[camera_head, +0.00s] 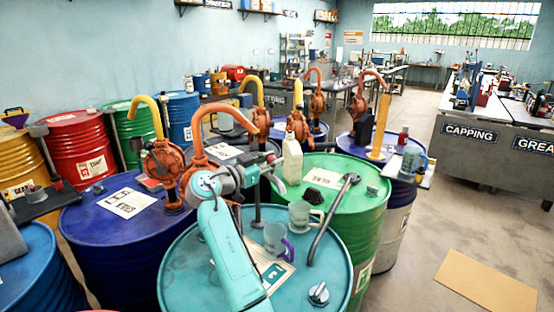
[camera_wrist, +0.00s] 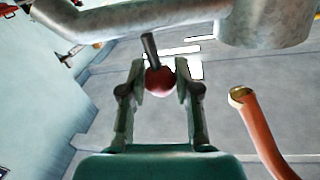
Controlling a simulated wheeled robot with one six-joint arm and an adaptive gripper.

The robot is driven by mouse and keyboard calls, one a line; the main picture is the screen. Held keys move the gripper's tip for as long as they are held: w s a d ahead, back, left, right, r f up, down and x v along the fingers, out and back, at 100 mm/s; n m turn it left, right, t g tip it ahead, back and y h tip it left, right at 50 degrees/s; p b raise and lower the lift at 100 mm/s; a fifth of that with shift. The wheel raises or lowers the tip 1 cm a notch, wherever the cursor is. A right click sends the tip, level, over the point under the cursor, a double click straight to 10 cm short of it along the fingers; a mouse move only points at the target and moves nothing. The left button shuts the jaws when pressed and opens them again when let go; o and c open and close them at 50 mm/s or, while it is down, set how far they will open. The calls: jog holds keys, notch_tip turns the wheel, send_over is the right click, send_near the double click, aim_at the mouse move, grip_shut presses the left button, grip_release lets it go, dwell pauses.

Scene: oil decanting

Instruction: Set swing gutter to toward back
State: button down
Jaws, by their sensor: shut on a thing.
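In the wrist view, a red ball knob (camera_wrist: 160,84) on a short dark rod sits between the two fingers of my gripper (camera_wrist: 160,70), which is shut on it. Above it, a grey metal trough or pipe (camera_wrist: 130,20), which looks like the swing gutter, runs across the top and joins a wide grey cylinder (camera_wrist: 265,20). The join between rod and gutter is not clear. In the head view, my gripper (camera_head: 268,163) is above the teal drum (camera_head: 180,270), near the orange pumps.
An orange spout with an open end (camera_wrist: 240,96) is close right of my gripper in the wrist view. On the teal drum stand clear jugs (camera_head: 276,238) and a grey cap (camera_head: 318,293). A green drum (camera_head: 350,215) with a white bottle (camera_head: 292,160) stands behind.

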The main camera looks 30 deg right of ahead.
jog(key=shift+w+a+m+g, duration=0.1)
jog(key=shift+a+m+g, duration=0.4)
jog(key=shift+g, duration=0.25)
jog(key=shift+w+a+m+g, duration=0.1)
jog(key=shift+a+m+g, duration=0.35)
jog(key=shift+g, duration=0.3)
jog(key=shift+d+f, duration=0.1)
jog(key=c, duration=0.8)
grip_release()
jog(key=a, duration=1.2)
jog(key=shift+s, duration=0.1)
jog(key=shift+s, duration=0.1)
